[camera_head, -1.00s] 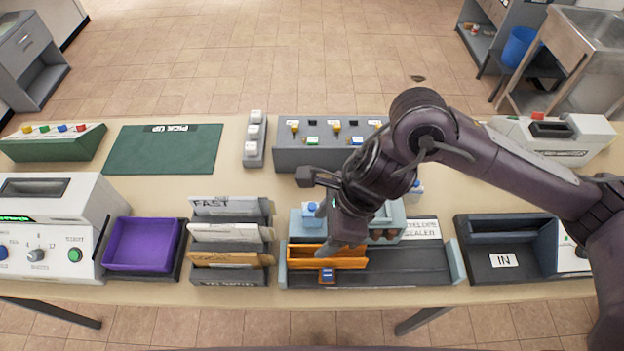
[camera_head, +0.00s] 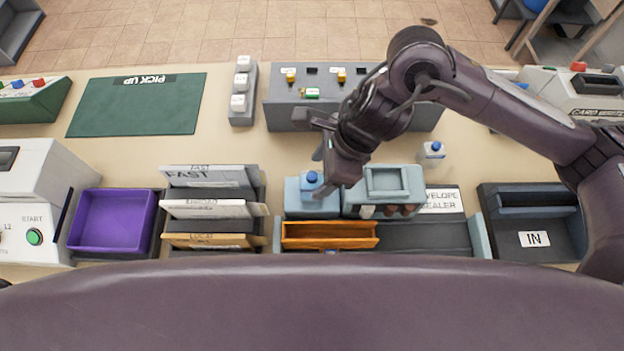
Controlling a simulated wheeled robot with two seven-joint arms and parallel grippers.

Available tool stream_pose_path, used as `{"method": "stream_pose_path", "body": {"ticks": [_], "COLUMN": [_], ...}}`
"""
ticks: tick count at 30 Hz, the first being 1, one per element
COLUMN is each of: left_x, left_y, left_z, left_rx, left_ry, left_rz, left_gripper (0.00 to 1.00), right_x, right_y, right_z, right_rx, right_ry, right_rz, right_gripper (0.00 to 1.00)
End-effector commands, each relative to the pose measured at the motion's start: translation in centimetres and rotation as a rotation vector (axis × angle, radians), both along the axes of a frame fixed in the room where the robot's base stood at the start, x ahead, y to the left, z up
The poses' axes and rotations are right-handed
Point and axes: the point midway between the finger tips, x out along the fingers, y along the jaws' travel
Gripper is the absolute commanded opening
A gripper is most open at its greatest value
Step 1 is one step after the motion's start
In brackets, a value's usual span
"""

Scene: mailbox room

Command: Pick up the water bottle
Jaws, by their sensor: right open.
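The water bottle (camera_head: 432,154) is small and whitish with a blue cap. It stands upright on the table behind the envelope sealer, to the right of my right forearm. My right gripper (camera_head: 323,173) is open and points down over the left part of the sealer, beside a blue knob (camera_head: 311,178). It is left of the bottle and apart from it. Nothing shows between its fingers, though the wrist partly hides them. My left gripper is out of view.
The envelope sealer (camera_head: 430,236) with an orange tray (camera_head: 330,242) lies in front. A grey switch panel (camera_head: 285,118) stands behind. File slots (camera_head: 210,178), a purple tray (camera_head: 115,222) and an IN box (camera_head: 530,195) flank it. Table around the bottle is mostly clear.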

Motion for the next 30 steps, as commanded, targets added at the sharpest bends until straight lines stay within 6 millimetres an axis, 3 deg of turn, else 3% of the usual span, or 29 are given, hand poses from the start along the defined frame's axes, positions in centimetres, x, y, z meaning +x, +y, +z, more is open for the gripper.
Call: {"method": "stream_pose_path", "body": {"ticks": [13, 22, 30], "left_x": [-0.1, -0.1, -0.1], "left_y": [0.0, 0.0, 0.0], "left_z": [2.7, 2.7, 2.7], "left_rx": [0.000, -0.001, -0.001], "left_ry": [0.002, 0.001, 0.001], "left_rz": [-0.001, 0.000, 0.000], "left_gripper": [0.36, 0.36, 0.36], "right_x": [-0.1, 0.0, 0.0], "right_y": [2.2, 2.5, 2.5], "right_z": [-5.3, -6.1, -6.1], "right_rx": [0.000, 0.000, 0.000], "right_ry": [0.005, 0.000, 0.000], "right_rz": [0.000, 0.001, 0.001], "right_gripper": [0.62, 0.62, 0.29]}}
